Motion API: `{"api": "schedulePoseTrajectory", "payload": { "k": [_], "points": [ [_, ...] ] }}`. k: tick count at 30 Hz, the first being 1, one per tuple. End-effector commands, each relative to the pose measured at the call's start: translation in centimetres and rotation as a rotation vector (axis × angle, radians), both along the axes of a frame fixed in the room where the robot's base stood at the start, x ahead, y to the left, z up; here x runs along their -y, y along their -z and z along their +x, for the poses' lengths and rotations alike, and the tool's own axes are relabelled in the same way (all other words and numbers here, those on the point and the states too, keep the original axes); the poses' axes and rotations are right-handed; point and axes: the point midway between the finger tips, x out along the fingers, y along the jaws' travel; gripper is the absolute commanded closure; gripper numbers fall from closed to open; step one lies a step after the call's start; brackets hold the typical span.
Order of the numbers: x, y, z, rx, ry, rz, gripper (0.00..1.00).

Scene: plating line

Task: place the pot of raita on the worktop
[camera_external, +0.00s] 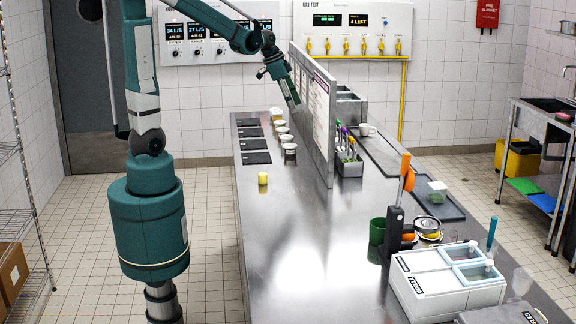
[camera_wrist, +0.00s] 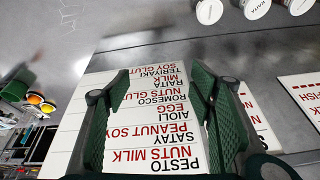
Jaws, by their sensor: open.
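The pot of raita (camera_wrist: 257,8) shows at the top of the wrist view, with RAITA on its pale lid, between two other lidded pots. In the external view a row of small pots (camera_external: 281,130) stands on the steel worktop (camera_external: 300,235), near its far left end; I cannot tell there which one is raita. My gripper (camera_external: 294,100) is beside the upright panel, above and to the right of the pots. In the wrist view my gripper (camera_wrist: 160,85) has its green fingers spread, with the panel's printed list behind them and nothing held between them.
The upright panel (camera_external: 318,115) divides the worktop along its length. A yellow object (camera_external: 262,178) stands alone near the left edge. Dark plates (camera_external: 255,145) lie left of the pots. A white unit (camera_external: 445,280) and a green cup (camera_external: 377,231) stand at the near right. The near middle is clear.

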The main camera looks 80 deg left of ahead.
Motion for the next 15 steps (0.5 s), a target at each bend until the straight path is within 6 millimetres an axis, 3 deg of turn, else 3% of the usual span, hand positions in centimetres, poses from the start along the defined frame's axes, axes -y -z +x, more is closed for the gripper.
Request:
{"api": "schedulePoseTrajectory", "payload": {
  "k": [3, 15],
  "points": [
    [3.4, -1.0, -0.6, 0.010, -0.011, 0.005, 0.46],
    [12.8, -3.1, -3.8, 0.052, -0.060, 0.011, 0.46]
  ]
}}
